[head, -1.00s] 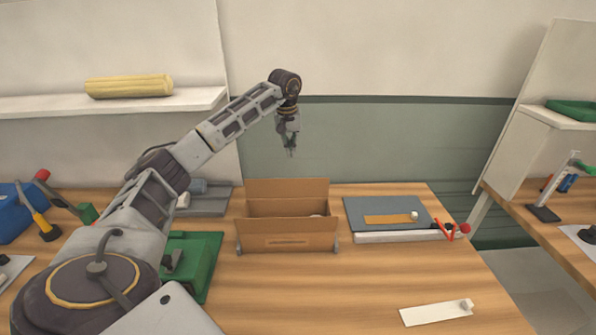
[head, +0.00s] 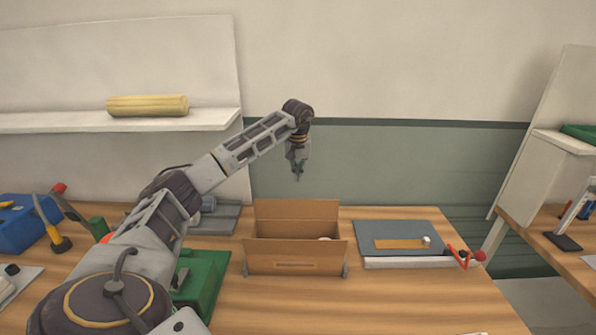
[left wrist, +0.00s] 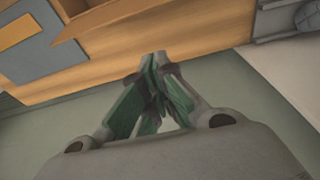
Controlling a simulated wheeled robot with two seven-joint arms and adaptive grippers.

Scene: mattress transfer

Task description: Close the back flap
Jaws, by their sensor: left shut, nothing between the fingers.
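An open brown cardboard box (head: 264,228) stands on the wooden table. Its back flap (head: 297,212) stands up at the far side. Its front flap (head: 295,262) hangs outward and down on the near side. A small pale thing shows partly inside, near the right end. My left gripper (head: 298,176) is above and behind the back flap, pointing down, shut and empty, apart from the box. In the left wrist view its closed fingers (left wrist: 156,62) show, with part of the box (left wrist: 92,18) at the top. My right gripper is not in view.
Right of the box lies a grey mat (head: 375,230) with an orange strip, beside a red-handled tool (head: 463,257). Left are a green machine (head: 208,275) and a grey tray (head: 222,217). A wall shelf (head: 210,121) holds a yellow roll (head: 147,105). The table front is mostly clear.

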